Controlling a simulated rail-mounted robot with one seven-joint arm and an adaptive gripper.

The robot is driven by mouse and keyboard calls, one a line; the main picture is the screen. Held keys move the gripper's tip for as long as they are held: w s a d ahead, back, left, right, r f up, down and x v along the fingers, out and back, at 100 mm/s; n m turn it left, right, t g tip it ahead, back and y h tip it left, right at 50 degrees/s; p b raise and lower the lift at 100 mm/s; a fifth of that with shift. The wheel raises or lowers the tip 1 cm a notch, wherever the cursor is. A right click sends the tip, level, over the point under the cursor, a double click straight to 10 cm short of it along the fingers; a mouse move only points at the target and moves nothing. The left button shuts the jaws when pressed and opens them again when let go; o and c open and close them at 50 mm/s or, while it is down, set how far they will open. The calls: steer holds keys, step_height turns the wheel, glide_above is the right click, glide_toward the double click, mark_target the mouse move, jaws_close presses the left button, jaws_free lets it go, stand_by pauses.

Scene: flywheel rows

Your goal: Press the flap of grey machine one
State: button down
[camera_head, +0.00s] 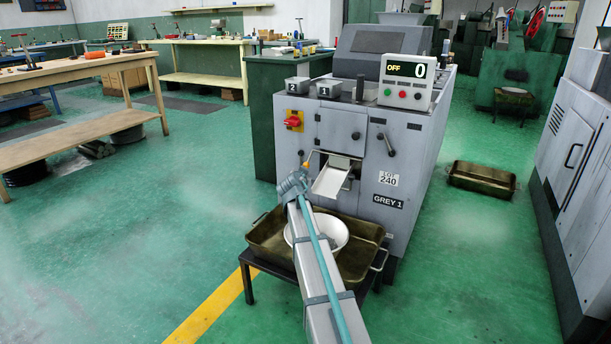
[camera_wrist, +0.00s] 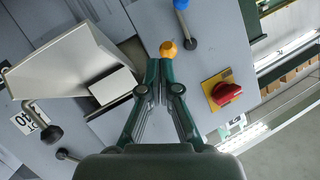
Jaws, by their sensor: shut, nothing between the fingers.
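Grey machine one (camera_head: 340,130) stands in the middle of the head view, with a "GREY 1" label on its front. A pale tilted flap or chute (camera_head: 332,181) sticks out of its front opening. It shows large at the left of the wrist view (camera_wrist: 62,68), with a small white plate (camera_wrist: 113,86) at its inner end; which is the flap I cannot tell. My gripper (camera_head: 300,175) is in front of the machine, just left of the chute. In the wrist view its fingers (camera_wrist: 160,68) are shut and empty, their tips by an orange knob (camera_wrist: 168,49). I cannot tell whether they touch it.
A red switch on a yellow plate (camera_head: 292,121) is up and left of the knob. A brass tray (camera_head: 262,236) with a white bowl (camera_head: 330,236) stands on a low stand below the chute. The display (camera_head: 406,69) reads OFF and 0.

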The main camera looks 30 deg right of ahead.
steer(key=s+a, duration=0.1)
steer(key=s+a+b, duration=0.1)
steer(key=s, duration=0.1)
steer(key=shift+s+a, duration=0.15)
steer(key=shift+a, duration=0.1)
